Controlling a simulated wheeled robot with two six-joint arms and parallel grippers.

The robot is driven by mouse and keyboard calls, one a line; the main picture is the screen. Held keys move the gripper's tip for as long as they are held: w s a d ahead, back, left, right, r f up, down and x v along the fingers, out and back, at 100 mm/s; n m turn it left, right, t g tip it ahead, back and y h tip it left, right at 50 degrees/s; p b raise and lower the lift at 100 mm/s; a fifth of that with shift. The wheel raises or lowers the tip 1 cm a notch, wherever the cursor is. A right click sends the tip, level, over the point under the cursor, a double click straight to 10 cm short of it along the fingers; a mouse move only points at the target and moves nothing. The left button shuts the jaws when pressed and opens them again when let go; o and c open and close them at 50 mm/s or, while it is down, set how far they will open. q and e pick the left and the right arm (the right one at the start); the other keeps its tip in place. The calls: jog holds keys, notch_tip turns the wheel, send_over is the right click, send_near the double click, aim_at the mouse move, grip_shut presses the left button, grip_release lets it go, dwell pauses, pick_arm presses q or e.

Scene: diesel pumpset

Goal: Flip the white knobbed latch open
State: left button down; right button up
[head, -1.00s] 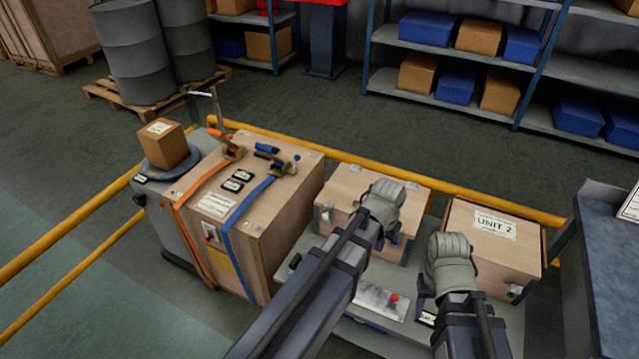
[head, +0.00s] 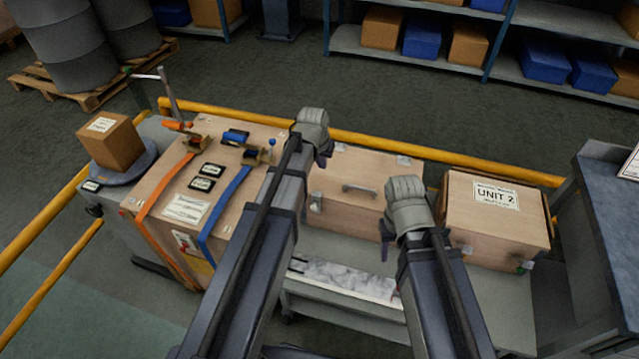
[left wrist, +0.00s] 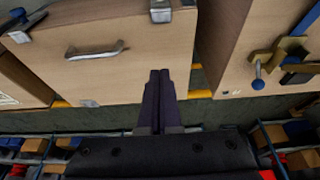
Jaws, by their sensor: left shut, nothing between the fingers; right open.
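A pale wooden case (head: 350,165) with a grey carry handle (head: 360,190) stands in the middle of the bench. A whitish latch (head: 316,203) sits at its front left edge; it shows at the top of the left wrist view (left wrist: 160,11), partly cut off, its knob not clear. Another latch with a dark knob (left wrist: 20,28) is at the left wrist view's top left. My left gripper (head: 322,160) is shut and empty, over the case's rear left side, apart from the whitish latch. My right gripper (head: 385,248) is open and empty, in front of the case's right end.
A tall wooden crate (head: 225,160) with orange and blue straps and clamps stands close at left. The UNIT 2 box (head: 490,225) is at right. A yellow rail (head: 440,152) runs behind. A pale marbled panel (head: 345,280) lies in front of the case.

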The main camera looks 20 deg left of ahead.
aim_at(326, 180)
pick_arm(q)
jog(key=shift+f, duration=0.15)
jog(key=b+x, duration=1)
jog(key=shift+f, duration=0.2)
jog(key=s, duration=0.3)
jog(key=shift+s+r, duration=0.1)
jog(key=shift+r, duration=0.25)
jog(key=shift+s+a, duration=0.1)
jog(key=shift+s, duration=0.4)
jog(key=shift+w, duration=0.15)
